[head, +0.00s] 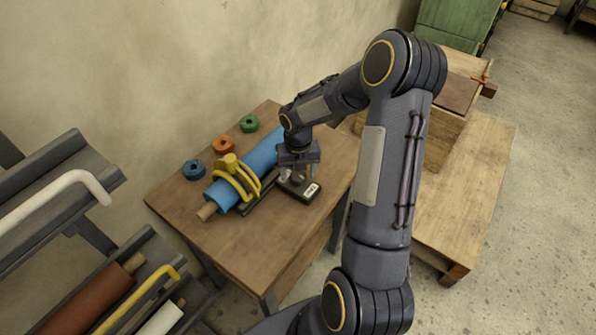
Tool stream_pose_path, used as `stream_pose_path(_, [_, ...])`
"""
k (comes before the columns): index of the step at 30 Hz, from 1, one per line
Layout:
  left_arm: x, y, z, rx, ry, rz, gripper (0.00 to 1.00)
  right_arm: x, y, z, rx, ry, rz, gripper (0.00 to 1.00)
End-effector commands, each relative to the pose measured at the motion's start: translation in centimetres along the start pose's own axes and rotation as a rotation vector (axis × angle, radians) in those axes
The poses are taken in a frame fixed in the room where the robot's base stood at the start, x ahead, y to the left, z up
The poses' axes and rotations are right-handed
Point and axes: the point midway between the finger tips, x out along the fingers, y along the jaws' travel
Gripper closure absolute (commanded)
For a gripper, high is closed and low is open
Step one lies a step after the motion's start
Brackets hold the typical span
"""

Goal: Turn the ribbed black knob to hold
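My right gripper (298,174) points down over a small black box (309,194) with a white label on the wooden table. Its fingers are at the top of the box, and the ribbed black knob cannot be made out there; gripper and wrist cover that spot. Whether the fingers are open or shut on something is too small to tell. The box sits beside a blue roll (262,155) that lies in a dark cradle under a yellow clamp (236,178). My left gripper is not in view.
Blue (194,169), orange (223,145) and green (249,123) rings lie along the table's wall side. The table's (255,242) front part is bare. A rack with rolls (93,300) stands at lower left. A wooden platform (470,190) with a crate stands at right, behind my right arm.

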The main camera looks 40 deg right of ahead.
Motion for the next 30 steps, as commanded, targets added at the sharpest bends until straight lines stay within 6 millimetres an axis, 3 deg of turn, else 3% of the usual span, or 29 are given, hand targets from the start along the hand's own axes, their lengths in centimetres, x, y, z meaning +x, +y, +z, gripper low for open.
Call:
stream_pose_path(2, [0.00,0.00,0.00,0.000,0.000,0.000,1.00,-0.02,0.00,0.00,0.000,0.000,0.000,0.49])
stream_pose_path(9, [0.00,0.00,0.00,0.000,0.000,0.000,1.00,-0.03,0.00,0.00,0.000,0.000,0.000,0.81])
stream_pose_path(20, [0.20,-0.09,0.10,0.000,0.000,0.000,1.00,0.01,-0.01,0.00,0.063,0.000,0.000,0.81])
stream_pose_path(30, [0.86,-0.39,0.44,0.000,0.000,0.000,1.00,0.09,-0.01,-0.01,0.318,0.001,-0.001,0.81])
